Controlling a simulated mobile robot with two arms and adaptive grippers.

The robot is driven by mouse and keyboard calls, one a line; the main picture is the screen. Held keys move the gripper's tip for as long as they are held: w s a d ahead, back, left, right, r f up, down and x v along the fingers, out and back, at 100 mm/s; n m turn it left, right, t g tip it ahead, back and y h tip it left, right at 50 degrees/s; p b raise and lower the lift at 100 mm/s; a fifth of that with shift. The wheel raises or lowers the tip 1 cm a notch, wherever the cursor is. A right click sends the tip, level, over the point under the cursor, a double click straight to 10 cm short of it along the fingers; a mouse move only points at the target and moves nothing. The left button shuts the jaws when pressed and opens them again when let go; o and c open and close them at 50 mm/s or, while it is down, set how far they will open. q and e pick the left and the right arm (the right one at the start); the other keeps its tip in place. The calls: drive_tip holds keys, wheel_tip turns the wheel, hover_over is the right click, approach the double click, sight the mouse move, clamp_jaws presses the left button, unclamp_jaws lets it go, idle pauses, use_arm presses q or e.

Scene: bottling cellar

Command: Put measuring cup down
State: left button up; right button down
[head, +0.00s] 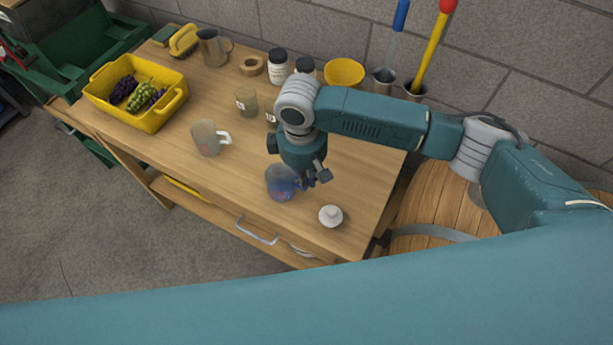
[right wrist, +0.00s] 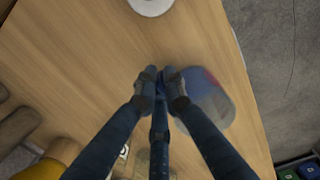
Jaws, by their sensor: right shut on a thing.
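A see-through blue measuring cup (head: 281,184) with red markings is upright at the front right part of the wooden workbench (head: 250,205). My right gripper (head: 318,180) reaches down beside it and is shut on its right side, most likely the handle, which the fingers hide. In the right wrist view the fingers (right wrist: 160,78) meet at the edge of the cup (right wrist: 208,98). The cup is at or very close to the bench top; I cannot tell if it touches. My left gripper is not in view.
A frosted cup with a white handle (head: 206,138) stands to the left. A yellow bin (head: 150,122) with grapes, jars and a yellow bowl (head: 344,72) are farther back. Bench between is clear.

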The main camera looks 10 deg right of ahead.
drive_tip(key=c, duration=1.9)
unclamp_jaws()
drive_tip(key=shift+f, duration=0.1)
drive_tip(key=shift+o, duration=0.2)
drive_tip(key=r, duration=0.3)
drive_tip(key=r+b, duration=0.1)
drive_tip(key=r, duration=0.3)
drive_tip(key=r+b, duration=0.1)
drive_tip(key=r, duration=0.2)
drive_tip(key=shift+w+a+r, duration=0.1)
drive_tip(key=shift+a+r, duration=0.25)
drive_tip(key=shift+r, duration=0.05)
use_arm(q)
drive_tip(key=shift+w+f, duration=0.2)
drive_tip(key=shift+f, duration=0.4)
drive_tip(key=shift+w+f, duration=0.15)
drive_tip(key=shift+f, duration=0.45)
use_arm(e)
drive_tip(key=shift+r, duration=0.8)
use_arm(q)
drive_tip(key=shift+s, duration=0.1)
use_arm(e)
drive_tip(key=shift+f, duration=0.1)
